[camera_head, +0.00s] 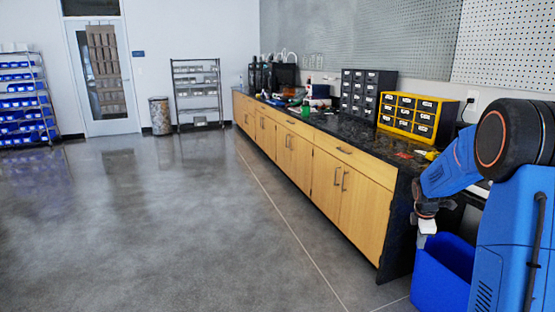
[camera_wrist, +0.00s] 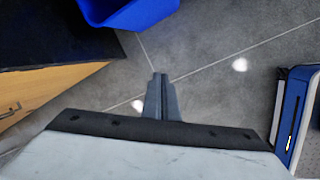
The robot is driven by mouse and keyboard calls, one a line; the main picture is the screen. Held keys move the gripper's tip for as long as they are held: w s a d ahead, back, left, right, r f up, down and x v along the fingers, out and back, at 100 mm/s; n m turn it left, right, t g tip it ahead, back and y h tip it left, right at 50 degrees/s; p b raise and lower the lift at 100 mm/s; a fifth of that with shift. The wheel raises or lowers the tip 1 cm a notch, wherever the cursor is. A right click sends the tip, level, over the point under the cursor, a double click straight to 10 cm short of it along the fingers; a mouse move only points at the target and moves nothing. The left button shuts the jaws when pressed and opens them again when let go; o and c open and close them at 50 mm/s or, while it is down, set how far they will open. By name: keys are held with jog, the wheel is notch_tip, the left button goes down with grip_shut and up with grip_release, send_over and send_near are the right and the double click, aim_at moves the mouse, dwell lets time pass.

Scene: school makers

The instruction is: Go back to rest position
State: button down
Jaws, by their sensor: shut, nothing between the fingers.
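My gripper (camera_wrist: 160,78) is shut and empty, its two grey fingers together in the middle of the wrist view. It points down over the bare floor. In the head view, my blue arm reaches in from the right edge and bends down. My gripper hangs at its end (camera_head: 427,226), just right of the counter's near end and by the rim of a blue bin.
The blue bin (camera_head: 440,278) stands on the floor at the counter's near end, and also shows in the wrist view (camera_wrist: 135,14). The long counter (camera_head: 330,148) holds a yellow drawer unit (camera_head: 424,102) and a black drawer unit (camera_head: 367,73). Floor (camera_head: 180,220) to the left is clear.

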jog(key=s+a+r+m+t, duration=0.1)
jog(key=s+a+r+m, duration=0.3)
jog(key=s+a+r, duration=0.5)
jog(key=s+a+r+m+t, duration=0.1)
jog(key=s+a+r+m, duration=0.2)
jog(key=s+a+r, duration=0.55)
jog(key=s+a+f+m+y, duration=0.1)
jog(key=s+a+m, duration=0.2)
jog(key=s, duration=0.9)
jog(key=s+a+f+m+y, duration=0.1)
jog(key=s+a+m, duration=0.3)
jog(key=s, duration=0.9)
jog(key=shift+f+m+t, duration=0.35)
jog(key=shift+m+t, duration=0.05)
